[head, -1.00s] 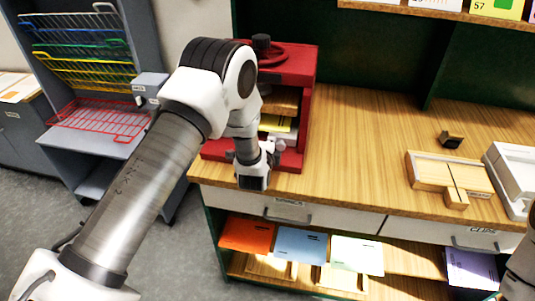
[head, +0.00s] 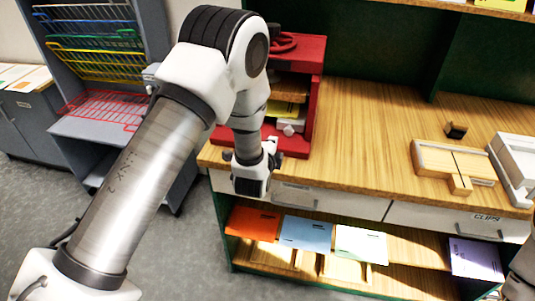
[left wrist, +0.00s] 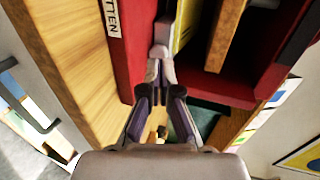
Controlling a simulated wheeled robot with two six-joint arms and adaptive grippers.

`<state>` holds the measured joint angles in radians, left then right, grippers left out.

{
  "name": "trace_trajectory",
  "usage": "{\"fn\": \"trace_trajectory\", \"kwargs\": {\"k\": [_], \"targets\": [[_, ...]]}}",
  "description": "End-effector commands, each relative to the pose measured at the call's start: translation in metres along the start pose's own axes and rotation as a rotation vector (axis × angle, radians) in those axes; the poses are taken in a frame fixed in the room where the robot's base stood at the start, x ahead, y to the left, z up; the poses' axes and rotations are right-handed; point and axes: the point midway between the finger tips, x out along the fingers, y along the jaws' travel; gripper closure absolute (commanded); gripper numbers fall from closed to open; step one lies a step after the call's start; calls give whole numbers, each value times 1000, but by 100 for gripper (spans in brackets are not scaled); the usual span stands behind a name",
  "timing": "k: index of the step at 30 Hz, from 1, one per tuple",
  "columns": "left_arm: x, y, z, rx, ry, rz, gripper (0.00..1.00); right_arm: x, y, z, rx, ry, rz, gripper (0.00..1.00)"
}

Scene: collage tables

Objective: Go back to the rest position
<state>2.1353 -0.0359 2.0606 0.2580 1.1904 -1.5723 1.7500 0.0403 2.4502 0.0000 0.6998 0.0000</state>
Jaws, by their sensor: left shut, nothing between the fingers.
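My left gripper (head: 252,184) hangs in front of the bench's front edge, just below and in front of the red press (head: 313,70). In the left wrist view its fingers (left wrist: 160,72) are shut together with nothing held. The press has a red handwheel on top and a board, a yellow item and a white item stacked inside. In the left wrist view the red frame (left wrist: 125,50) with a label ending in "TTEN" is close beyond the fingertips. My right gripper is out of view; only part of my right arm shows at the lower right edge.
The wooden bench (head: 370,130) has free room right of the press. A wooden tray (head: 455,162), a small dark block (head: 456,130) and a white tray (head: 515,155) stand at its right. Coloured folders (head: 305,232) lie on the shelf below. A wire rack (head: 95,55) stands left.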

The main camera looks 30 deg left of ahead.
Motion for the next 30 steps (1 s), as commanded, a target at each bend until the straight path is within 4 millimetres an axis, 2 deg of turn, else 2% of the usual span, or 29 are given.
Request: {"fn": "trace_trajectory", "kwargs": {"k": [3, 6, 11, 14, 17, 20, 21, 23, 24, 26, 27, 30], "targets": [[-23, 2, 0, 2, 0, 1, 100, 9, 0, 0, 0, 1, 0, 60], [-34, 1, 0, 0, 0, 0, 100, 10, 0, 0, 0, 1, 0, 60], [-38, 0, 0, 0, 0, 0, 100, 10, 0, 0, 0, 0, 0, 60], [-38, 12, 1, 3, -2, 20, 100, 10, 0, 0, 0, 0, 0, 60], [-40, 55, 10, 9, -16, 97, 100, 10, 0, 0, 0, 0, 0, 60], [-61, 128, 24, 21, -26, 256, 100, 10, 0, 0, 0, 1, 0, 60], [-75, 161, 30, -6, -30, 344, 100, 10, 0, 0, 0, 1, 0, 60], [-102, 208, 37, -92, -50, 487, 100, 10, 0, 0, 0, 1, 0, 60], [-123, 238, 42, -174, -77, 587, 100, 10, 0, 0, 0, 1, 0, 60], [-160, 278, 48, -327, -148, 739, 100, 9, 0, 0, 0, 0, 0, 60], [-188, 302, 52, -445, -219, 841, 100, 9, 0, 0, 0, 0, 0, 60], [-250, 335, 56, -758, -462, 1029, 100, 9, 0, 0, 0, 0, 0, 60]]}}
